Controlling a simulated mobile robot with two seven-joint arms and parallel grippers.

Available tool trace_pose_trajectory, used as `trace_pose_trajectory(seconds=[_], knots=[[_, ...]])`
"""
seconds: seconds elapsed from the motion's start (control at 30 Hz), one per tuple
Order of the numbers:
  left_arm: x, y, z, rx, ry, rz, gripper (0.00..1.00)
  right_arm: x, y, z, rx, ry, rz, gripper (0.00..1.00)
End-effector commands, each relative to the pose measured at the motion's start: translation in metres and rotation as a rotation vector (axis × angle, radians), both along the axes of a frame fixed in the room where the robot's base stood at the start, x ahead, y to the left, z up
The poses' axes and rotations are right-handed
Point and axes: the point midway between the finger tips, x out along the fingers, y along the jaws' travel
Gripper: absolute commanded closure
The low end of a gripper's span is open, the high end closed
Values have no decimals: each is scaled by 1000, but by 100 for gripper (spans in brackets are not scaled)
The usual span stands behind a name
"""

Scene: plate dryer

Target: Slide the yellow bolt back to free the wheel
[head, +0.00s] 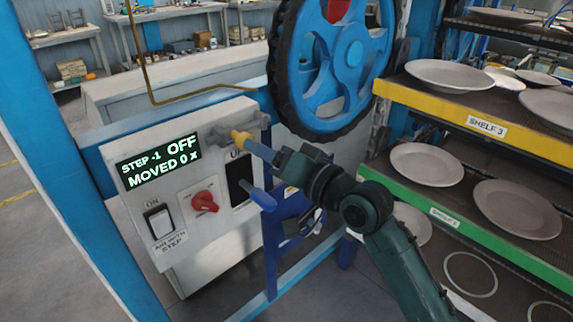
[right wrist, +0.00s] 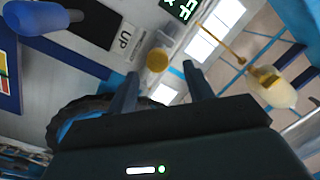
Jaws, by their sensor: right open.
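The yellow bolt (head: 238,135) sits in a grey mount at the top right corner of the white control box, just left of the big wheel (head: 353,53). My right gripper (head: 252,148) points at the bolt from the right, its blue-grey fingers close to it. In the right wrist view the bolt's round yellow end (right wrist: 157,60) lies between and just beyond the tips of the open right gripper (right wrist: 161,72). I cannot tell whether a finger touches it. My left gripper is not in view.
The control box (head: 222,225) has a display reading "STEP -1 OFF, MOVED 0 x", a red knob (head: 205,202), a white switch (head: 160,222) and a blue handle (head: 262,198) below my gripper. Shelves with several plates (head: 450,75) stand at the right. A blue post (head: 75,170) rises at the left.

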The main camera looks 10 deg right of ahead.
Motion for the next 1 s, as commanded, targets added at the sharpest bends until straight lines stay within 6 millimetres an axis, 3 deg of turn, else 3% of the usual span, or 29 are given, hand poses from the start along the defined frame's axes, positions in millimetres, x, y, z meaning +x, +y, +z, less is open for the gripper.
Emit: trace_pose_trajectory(seconds=[0.1, 0.3, 0.73, 0.87, 1.0], knots=[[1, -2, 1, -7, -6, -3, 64, -18, -16, -1, -3, -1, 1, 48], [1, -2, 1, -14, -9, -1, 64, -34, -30, -1, 0, 0, 1, 48], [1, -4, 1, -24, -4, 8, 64, -37, -33, -4, -5, 3, -6, 48], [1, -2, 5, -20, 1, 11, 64, -39, -42, -38, -66, 24, -61, 48], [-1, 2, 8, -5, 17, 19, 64, -59, -63, -115, -239, 63, -163, 48]])
